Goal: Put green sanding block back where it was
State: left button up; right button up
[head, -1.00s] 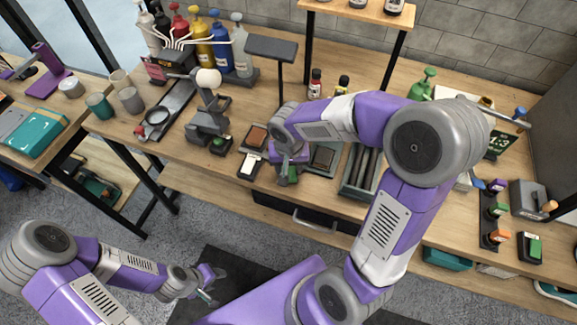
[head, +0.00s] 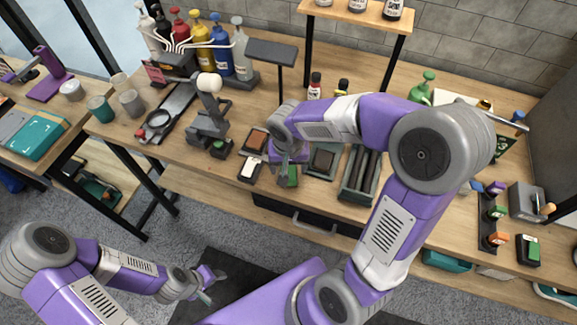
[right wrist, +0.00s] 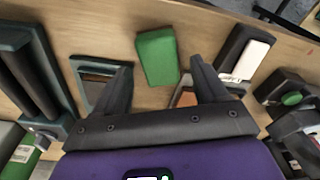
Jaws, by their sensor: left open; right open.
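The green sanding block (head: 290,176) lies on the workbench near its front edge. In the right wrist view the green block (right wrist: 157,57) is just beyond and between my right fingertips. My right gripper (right wrist: 162,72) is open and nothing shows clamped in it. In the head view my right gripper (head: 282,171) is at the block's left side, partly hidden by my own arm. My left gripper (head: 208,287) is open and empty, low at the left, away from the bench.
A white-topped block (head: 250,169) and a brown-topped tray (head: 255,141) lie left of the green block. A dark flat tray (head: 322,159) and a box of dark rollers (head: 361,170) stand to its right. A lamp-like stand (head: 271,52) rises behind.

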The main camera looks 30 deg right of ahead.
notch_tip(320, 180, up, 10)
jog(key=s+p, duration=0.1)
jog(key=p, duration=0.1)
jog(key=shift+a+p, duration=0.3)
jog(key=shift+p, duration=0.05)
